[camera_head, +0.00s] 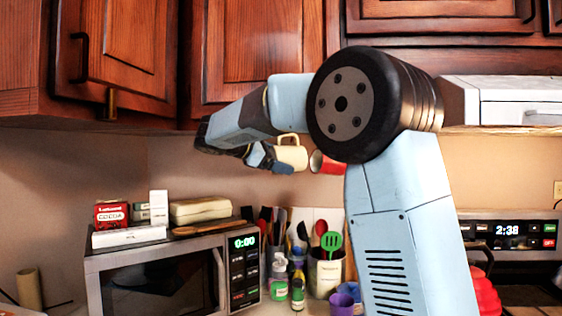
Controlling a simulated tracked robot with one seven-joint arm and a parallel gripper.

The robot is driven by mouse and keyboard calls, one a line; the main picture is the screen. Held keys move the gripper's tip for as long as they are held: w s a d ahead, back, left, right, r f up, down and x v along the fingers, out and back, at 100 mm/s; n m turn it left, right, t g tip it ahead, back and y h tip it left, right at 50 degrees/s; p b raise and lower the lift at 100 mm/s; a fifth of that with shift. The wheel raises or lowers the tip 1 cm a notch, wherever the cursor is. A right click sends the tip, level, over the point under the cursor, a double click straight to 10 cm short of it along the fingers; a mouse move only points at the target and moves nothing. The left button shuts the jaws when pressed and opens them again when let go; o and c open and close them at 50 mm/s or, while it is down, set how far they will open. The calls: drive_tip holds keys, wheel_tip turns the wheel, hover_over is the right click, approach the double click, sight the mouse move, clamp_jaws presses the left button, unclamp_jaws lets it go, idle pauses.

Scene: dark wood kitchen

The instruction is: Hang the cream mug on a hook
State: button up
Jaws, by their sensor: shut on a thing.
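The cream mug (292,156) is held up under the wall cabinets, left of my arm's big black joint. Its handle points upward. My gripper (268,160) is shut on the mug from the left side; the exact finger contact is small and hard to make out. A red mug (325,164) is just to the right of the cream mug, partly hidden behind my arm. I cannot make out a hook above either mug.
Dark wood cabinets (238,60) hang close above my gripper. Below stand a microwave (155,280) with boxes on top, a utensil crock (325,272), small bottles (278,278) and purple cups (342,302). The wall behind the mugs is bare. A stove panel (510,234) is at right.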

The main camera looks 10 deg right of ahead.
drive_tip(key=w+d, duration=0.3)
drive_tip(key=w, duration=0.4)
drive_tip(key=shift+w+f, duration=0.3)
drive_tip(key=shift+f, duration=0.15)
idle(0.8)
drive_tip(key=shift+d+f, duration=0.1)
idle(0.5)
drive_tip(key=o, duration=1.1)
